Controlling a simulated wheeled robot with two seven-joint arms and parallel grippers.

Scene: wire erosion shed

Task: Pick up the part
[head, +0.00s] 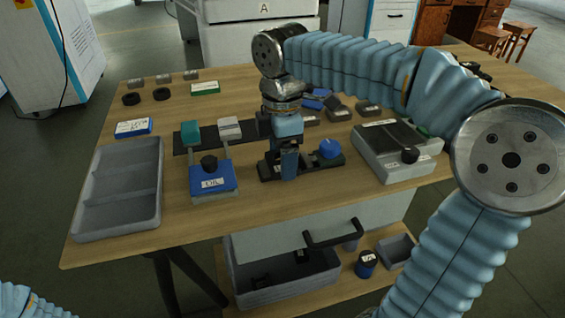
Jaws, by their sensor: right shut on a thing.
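My right gripper (289,172) points straight down at the middle of the table, over a dark fixture (315,166) with a blue knob (330,148). Its fingers are shut on the part, which is mostly hidden by them. I cannot tell whether the part is clear of the fixture. My left gripper is out of view; only a bit of my left arm shows at the bottom left corner.
A grey divided tray (120,224) lies at the table's left. A blue labelled block (212,180) with a black knob stands left of my gripper, and a grey box (397,163) stands right. A bin (285,288) sits below.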

